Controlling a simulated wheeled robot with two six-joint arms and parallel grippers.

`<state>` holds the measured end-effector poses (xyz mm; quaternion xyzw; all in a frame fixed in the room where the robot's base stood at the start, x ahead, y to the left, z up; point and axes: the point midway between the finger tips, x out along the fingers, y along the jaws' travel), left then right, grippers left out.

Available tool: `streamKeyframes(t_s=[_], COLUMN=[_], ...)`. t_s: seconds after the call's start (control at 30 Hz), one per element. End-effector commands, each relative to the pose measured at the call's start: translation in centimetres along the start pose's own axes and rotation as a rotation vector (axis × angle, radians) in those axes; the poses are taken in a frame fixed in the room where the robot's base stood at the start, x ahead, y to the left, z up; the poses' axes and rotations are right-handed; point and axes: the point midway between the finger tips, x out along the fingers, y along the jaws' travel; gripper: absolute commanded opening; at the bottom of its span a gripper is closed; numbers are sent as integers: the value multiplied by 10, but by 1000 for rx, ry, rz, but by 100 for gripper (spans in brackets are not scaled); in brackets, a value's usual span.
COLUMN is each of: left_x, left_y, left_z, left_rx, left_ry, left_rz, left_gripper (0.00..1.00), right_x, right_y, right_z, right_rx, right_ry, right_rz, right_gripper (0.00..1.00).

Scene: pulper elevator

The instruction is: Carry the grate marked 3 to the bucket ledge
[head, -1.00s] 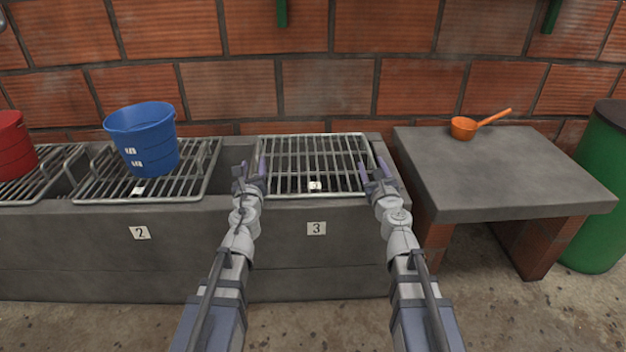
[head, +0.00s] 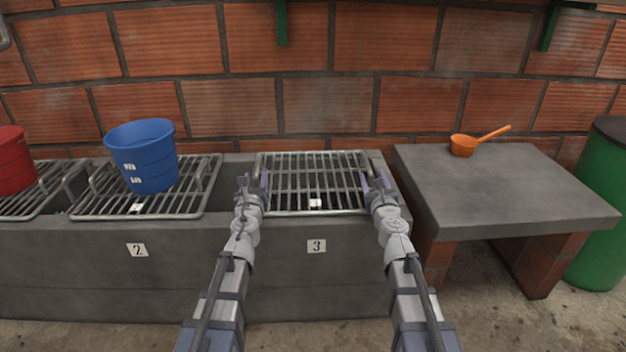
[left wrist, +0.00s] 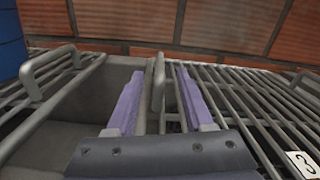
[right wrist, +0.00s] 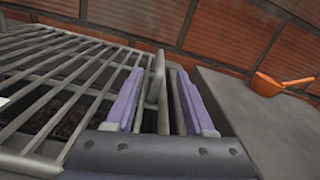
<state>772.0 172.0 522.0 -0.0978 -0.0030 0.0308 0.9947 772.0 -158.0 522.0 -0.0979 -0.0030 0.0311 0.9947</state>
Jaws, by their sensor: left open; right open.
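The grate marked 3 (head: 312,186) is a grey metal rack lying flat over the trough bay labelled 3, with a small white tag on its front bars. My left gripper (head: 255,186) is at its left edge, and in the left wrist view the open fingers stand either side of the grate's left handle (left wrist: 158,82). My right gripper (head: 378,184) is at its right edge, and in the right wrist view the open fingers stand either side of the right handle (right wrist: 156,78). Neither is closed on its handle. I cannot tell which surface is the bucket ledge.
A blue bucket (head: 145,158) stands on the grate of bay 2 (head: 135,208); a red bucket (head: 12,165) stands farther left. A grey slab table (head: 510,195) at right holds an orange ladle (head: 464,145). A green barrel (head: 605,225) stands beyond it. The brick wall (head: 330,105) is behind.

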Motion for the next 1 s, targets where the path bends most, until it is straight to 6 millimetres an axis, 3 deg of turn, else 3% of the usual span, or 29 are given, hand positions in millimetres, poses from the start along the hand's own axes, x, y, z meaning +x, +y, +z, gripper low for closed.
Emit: streamKeyframes(t_s=[0.03, 0.2, 0.4, 0.8, 1.0], left_x=[14, 46, 74, 80, 80], left_y=[0, 0, 0, 0, 0], left_z=[0, 0, 0, 0, 0], left_rx=[0, 0, 0, 0, 0], left_ry=[0, 0, 0, 0, 0], left_rz=[0, 0, -1, -1, -1], left_gripper=[52, 52, 52, 51, 29], right_x=[14, 46, 75, 80, 80], right_y=[0, 0, 0, 0, 0], right_z=[0, 0, 0, 0, 0], right_rx=[0, 0, 0, 0, 0], right_ry=[0, 0, 0, 0, 0], right_rz=[0, 0, 0, 0, 0], right_gripper=[54, 54, 54, 53, 30])
